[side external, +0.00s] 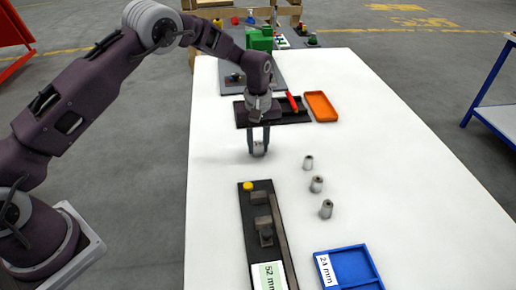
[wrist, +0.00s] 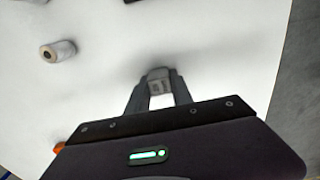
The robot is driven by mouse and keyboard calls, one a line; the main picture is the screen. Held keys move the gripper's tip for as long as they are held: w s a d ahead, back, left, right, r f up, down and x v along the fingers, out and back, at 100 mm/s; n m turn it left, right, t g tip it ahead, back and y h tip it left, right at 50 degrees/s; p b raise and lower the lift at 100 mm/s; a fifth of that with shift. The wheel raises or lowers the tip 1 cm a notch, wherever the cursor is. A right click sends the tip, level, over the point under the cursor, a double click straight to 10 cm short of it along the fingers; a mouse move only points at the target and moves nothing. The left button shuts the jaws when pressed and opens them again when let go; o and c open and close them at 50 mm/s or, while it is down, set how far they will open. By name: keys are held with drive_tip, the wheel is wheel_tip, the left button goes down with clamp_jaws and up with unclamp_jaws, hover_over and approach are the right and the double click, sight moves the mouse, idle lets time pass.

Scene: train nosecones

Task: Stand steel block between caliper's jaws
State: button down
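My gripper (side external: 258,150) points down over the white table, its two fingers on either side of a small grey steel block (side external: 258,147). The block also shows between the fingertips in the wrist view (wrist: 159,82); the fingers appear to touch its sides. It is at or just above the table; I cannot tell which. The caliper is not clearly seen in the wrist view.
A blue tray (side external: 348,268) labelled 24 mm is at the front. Behind my gripper are a dark tray (side external: 243,116) with a red item and an orange tray (side external: 321,107). White table between is clear.

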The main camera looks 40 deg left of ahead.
sight(259, 144)
drive_tip(key=shift+r, duration=0.1)
wheel_tip(259, 144, up, 9)
drive_tip(key=shift+d+f, duration=0.1)
drive_tip(key=s+d+r, duration=0.2)
drive_tip(key=s+d, duration=1)
drive_tip(key=s, duration=0.3)
drive_tip(key=f, duration=0.3)
drive_tip(key=s+f, duration=0.1)
drive_tip(key=f, duration=0.5)
drive_tip(key=shift+s+d, duration=0.2)
drive_tip(key=shift+d, duration=0.05)
drive_tip(key=shift+f, duration=0.4)
